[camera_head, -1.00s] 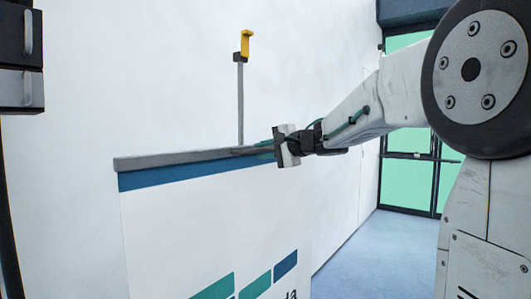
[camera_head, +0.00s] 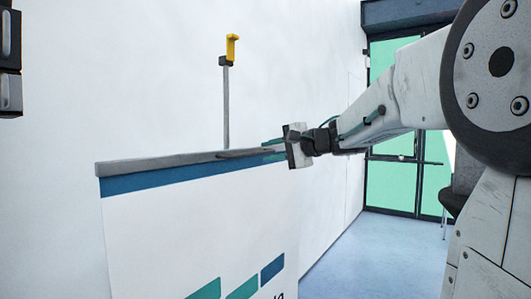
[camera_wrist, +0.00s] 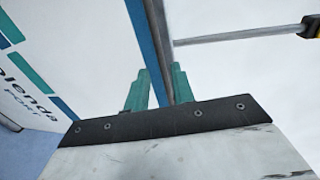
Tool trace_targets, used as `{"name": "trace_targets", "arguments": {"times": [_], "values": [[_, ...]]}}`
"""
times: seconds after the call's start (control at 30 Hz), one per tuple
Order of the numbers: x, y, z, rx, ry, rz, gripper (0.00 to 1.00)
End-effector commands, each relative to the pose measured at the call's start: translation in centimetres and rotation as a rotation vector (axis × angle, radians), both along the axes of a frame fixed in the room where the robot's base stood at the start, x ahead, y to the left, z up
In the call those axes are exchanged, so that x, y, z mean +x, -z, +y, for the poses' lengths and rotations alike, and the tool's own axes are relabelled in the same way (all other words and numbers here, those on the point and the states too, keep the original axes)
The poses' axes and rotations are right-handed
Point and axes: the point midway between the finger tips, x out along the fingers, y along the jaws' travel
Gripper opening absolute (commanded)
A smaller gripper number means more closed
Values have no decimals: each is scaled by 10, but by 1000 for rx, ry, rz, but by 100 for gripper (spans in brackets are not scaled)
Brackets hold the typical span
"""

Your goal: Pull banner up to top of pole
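The banner (camera_head: 190,225) is white with teal and blue marks, a blue band and a grey top bar (camera_head: 135,165). It stands raised partway in front of the wall. A thin grey pole (camera_head: 226,105) rises behind it to a yellow hook (camera_head: 232,46), well above the bar. My gripper (camera_head: 273,150) is at the bar's right part, right of the pole. In the wrist view, its teal fingers (camera_wrist: 160,88) stand apart on either side of the bar (camera_wrist: 158,30), with a gap at the left finger. The pole (camera_wrist: 225,36) and the hook (camera_wrist: 316,27) show there too. The banner's lower part is out of view.
A plain white wall (camera_head: 120,60) stands close behind the banner. A dark cabinet part (camera_head: 8,60) is at the upper left. Blue floor (camera_head: 375,250) is free at the right, before a dark-framed glass door (camera_head: 395,185). A dark chair (camera_head: 455,195) shows at the right edge.

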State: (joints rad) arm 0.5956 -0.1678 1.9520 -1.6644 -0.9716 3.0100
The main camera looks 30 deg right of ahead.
Motion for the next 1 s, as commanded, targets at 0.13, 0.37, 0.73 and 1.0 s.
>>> {"name": "trace_targets", "arguments": {"times": [0.13, 0.37, 0.73, 1.0], "values": [[0, 0, 0, 0, 0, 0, 25], [3, 2, 29, 43, -37, -11, 32], [9, 10, 41, 249, 176, -274, 32], [3, 29, 4, 195, 394, -343, 32]]}}
